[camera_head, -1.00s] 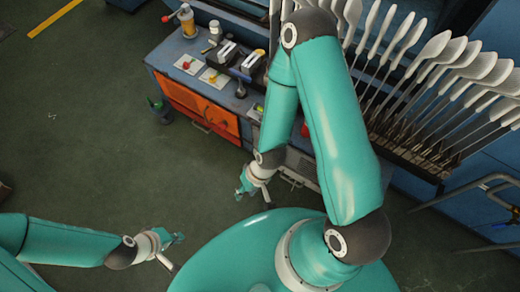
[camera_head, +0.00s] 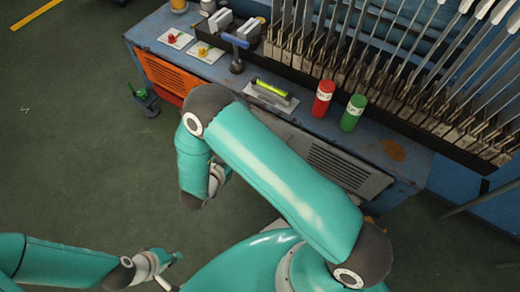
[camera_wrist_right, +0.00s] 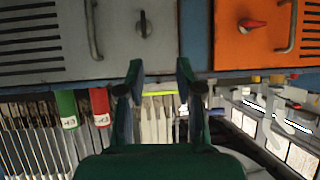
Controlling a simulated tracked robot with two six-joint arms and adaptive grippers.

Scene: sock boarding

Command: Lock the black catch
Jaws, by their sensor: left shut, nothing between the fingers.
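The black catch (camera_wrist_right: 143,25), a small dark turn-knob, is on the grey cabinet door (camera_wrist_right: 45,45) in the right wrist view, with its grip pointing along the picture's vertical. My right gripper (camera_wrist_right: 160,72) is open and empty, its fingertips apart below the catch in that picture and not touching it. In the head view the right gripper (camera_head: 215,180) hangs in front of the bench, partly hidden by my arm, and the catch cannot be made out. My left gripper (camera_head: 175,257) is shut and empty at lower left, far from the bench.
An orange door (camera_wrist_right: 285,50) with a red knob (camera_wrist_right: 252,24) adjoins the grey one. A bar handle (camera_wrist_right: 92,30) stands beside the catch. Red (camera_head: 322,98) and green (camera_head: 352,112) bottles and a rack of boards top the bench.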

